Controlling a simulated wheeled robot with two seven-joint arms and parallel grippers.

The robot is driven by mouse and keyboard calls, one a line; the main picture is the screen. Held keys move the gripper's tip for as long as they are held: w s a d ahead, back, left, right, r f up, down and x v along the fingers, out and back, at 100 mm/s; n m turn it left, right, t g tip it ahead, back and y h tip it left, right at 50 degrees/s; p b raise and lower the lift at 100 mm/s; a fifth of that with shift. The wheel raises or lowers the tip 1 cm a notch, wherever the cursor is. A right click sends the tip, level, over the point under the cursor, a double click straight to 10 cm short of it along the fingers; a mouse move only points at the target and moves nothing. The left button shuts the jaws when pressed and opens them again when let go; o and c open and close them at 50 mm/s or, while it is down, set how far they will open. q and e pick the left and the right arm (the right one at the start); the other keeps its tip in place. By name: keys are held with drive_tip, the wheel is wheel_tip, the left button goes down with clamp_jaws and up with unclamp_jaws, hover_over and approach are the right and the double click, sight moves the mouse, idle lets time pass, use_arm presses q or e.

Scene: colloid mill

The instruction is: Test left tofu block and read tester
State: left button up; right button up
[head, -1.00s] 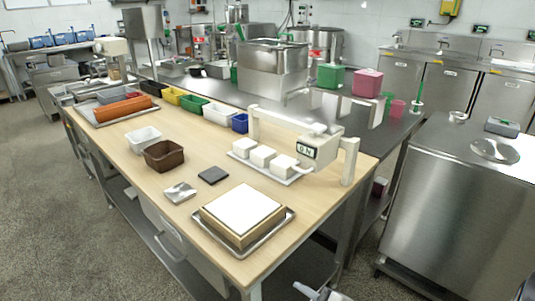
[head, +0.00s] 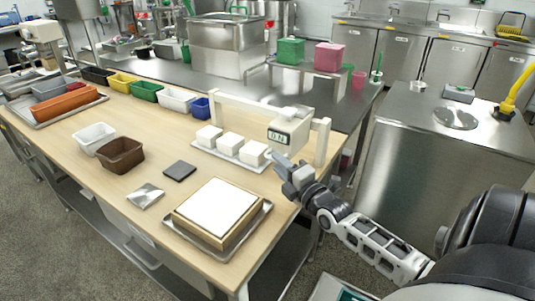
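Three white tofu blocks stand in a row on a light tray (head: 224,156). They are the left block (head: 209,135), the middle block (head: 230,145) and the right block (head: 253,153). The white tester (head: 290,128) spans behind them on a bridge frame, its head at the right end beyond the right block. Its small display (head: 278,136) seems to show 0 N, though the characters are blurred. My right gripper (head: 285,166) is in front of the tester head, right of the right block; its finger gap is unclear. My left gripper is not in view.
A framed white slab (head: 219,207) on a metal tray, a dark square pad (head: 180,171), a foil-like piece (head: 146,196) and brown and white bins (head: 120,155) stand on the wooden table (head: 75,140). Coloured bins line its back. A steel cabinet (head: 400,175) stands at right.

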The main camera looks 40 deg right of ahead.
sight(267, 153)
drive_tip(key=w, duration=0.5)
drive_tip(key=shift+w+d+r, duration=0.15)
drive_tip(key=shift+w+d, duration=0.15)
drive_tip(key=shift+w, duration=0.1)
clamp_jaws()
